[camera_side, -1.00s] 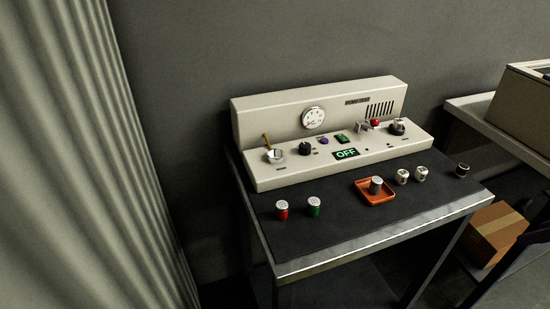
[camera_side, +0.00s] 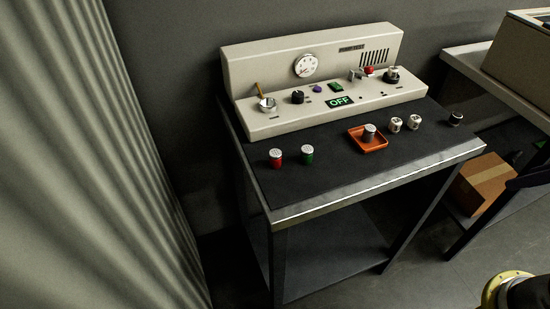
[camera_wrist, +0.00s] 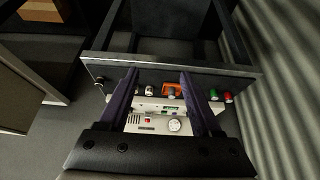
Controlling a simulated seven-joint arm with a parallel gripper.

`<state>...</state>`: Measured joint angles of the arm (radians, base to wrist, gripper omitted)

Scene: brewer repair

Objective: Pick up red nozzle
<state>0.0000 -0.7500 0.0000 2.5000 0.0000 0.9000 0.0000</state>
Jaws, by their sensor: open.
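The red nozzle (camera_side: 275,159), with a pale metal top, stands upright at the left front of the dark table mat. The green nozzle (camera_side: 307,155) stands just to its right. In the wrist view, the red nozzle (camera_wrist: 228,97) is at the right, outside my right-hand finger, with the green nozzle (camera_wrist: 213,94) beside it. My gripper (camera_wrist: 158,73) is open, with two purple fingers spread apart. It holds nothing and is apart from the red nozzle. The gripper's fingers are not visible in the side view.
The cream brewer panel (camera_side: 290,72) with gauge, knobs and OFF display stands at the table's back. An orange tray (camera_side: 377,146) holds a grey cylinder (camera_side: 369,132). White pieces (camera_side: 396,125) and a dark piece (camera_side: 456,118) stand farther right. The mat before the red nozzle is clear.

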